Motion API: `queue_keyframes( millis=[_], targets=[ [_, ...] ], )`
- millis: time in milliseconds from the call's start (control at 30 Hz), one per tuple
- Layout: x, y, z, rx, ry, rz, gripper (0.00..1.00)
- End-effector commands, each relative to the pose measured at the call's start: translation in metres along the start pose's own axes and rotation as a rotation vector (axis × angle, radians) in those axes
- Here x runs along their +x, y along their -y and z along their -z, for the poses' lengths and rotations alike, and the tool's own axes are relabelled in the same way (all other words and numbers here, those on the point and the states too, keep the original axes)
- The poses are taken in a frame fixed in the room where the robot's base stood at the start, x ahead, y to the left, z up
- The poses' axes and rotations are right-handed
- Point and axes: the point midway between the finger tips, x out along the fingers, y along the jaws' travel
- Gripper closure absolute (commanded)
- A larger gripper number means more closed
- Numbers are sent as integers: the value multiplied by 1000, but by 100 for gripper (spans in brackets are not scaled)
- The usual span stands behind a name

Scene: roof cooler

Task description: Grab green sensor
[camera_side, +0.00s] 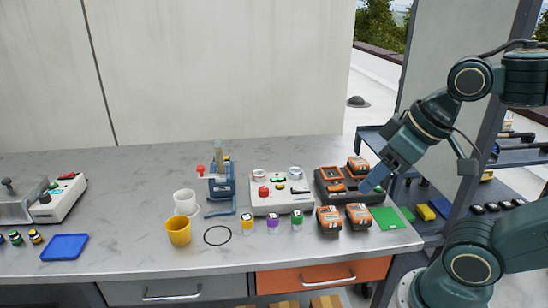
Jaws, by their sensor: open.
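A small white cylinder with a green top, which looks like the green sensor (297,220), stands upright on the worktop in front of the white control box. A purple-topped one (273,222) and a yellow-topped one (247,222) stand in a row to its left. My gripper (372,184) is at the right, pointing down and left beside the dark tray of orange devices, well to the right of the green-topped cylinder. Its jaws look small here, and I see nothing held in them.
The white control box (281,205) stands behind the row. Orange handheld devices (328,219) and a green pad (388,218) lie to the right. A black ring (217,235), yellow cup (179,231) and blue stand (221,185) are to the left. The front worktop strip is clear.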

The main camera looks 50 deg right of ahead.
Motion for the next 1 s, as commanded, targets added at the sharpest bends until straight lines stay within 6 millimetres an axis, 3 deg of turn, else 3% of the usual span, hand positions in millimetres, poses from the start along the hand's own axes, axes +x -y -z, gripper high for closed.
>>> queue_keyframes(
  millis=[267, 567, 1000],
  targets=[
    [1, 0, 3, -19, 8, -1, 45],
    [13, -5, 28, -203, 81, -2, 45],
    [63, -22, 82, -656, 250, 65, 45]
  ],
)
